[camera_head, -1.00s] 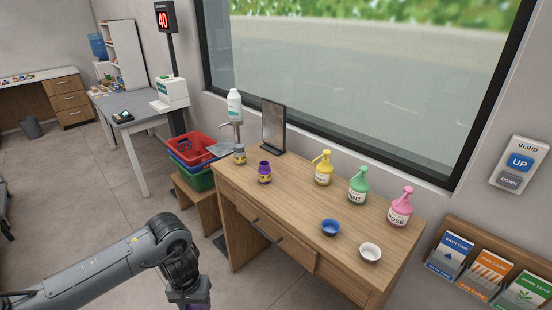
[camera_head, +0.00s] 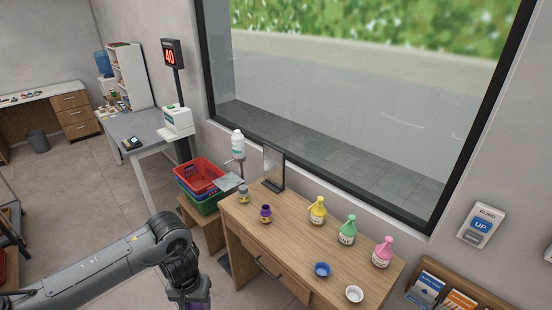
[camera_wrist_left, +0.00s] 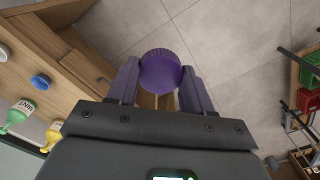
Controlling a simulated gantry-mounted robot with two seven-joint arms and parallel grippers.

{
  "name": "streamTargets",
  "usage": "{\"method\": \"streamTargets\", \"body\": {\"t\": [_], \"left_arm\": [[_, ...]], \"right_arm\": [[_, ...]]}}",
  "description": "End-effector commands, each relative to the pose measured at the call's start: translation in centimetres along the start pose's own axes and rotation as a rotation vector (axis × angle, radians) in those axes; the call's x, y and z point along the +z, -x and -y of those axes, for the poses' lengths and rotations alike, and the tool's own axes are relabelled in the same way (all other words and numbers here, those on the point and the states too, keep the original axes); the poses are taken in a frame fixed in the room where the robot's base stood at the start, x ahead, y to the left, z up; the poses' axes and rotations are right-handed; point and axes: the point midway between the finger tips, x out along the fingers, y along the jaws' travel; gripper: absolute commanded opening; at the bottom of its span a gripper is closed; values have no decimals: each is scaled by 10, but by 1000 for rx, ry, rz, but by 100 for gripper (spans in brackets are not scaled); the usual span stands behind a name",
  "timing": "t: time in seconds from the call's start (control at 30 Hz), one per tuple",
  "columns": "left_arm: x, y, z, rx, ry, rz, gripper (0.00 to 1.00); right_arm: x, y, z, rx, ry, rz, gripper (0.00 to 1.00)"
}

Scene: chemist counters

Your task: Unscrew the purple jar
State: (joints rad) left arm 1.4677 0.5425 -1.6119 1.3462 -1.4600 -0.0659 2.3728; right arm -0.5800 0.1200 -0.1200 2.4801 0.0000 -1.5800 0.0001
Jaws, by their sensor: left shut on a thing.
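The purple jar (camera_head: 266,214), with a yellow label, stands upright on the wooden desk, and its top looks open and dark. My left gripper (camera_wrist_left: 160,92) is shut on a round purple lid (camera_wrist_left: 160,70), held between its two fingers in the left wrist view. In the head view the left arm comes in from the left, and its gripper is at the bottom edge, mostly cut off, in front of the desk and apart from the jar. My right gripper is not in view.
A small grey-lidded jar (camera_head: 243,194) stands beside the purple jar. Stacked baskets (camera_head: 200,177) stand left of the desk.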

Motion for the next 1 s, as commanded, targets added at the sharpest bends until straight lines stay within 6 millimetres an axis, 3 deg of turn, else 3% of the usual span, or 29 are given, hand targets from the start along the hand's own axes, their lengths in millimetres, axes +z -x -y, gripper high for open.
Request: {"method": "streamTargets", "body": {"t": [0.03, 0.3, 0.67, 1.0], "left_arm": [[0, 22, 0, 0, 0, 0, 14], [0, 54, 0, 0, 0, 1, 14], [3, 69, -7, 1, -31, -2, 14], [32, 120, -49, -3, -240, -6, 14]], "right_arm": [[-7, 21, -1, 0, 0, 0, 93], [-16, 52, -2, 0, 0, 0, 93], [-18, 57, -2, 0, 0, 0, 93], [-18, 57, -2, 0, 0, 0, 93]]}}
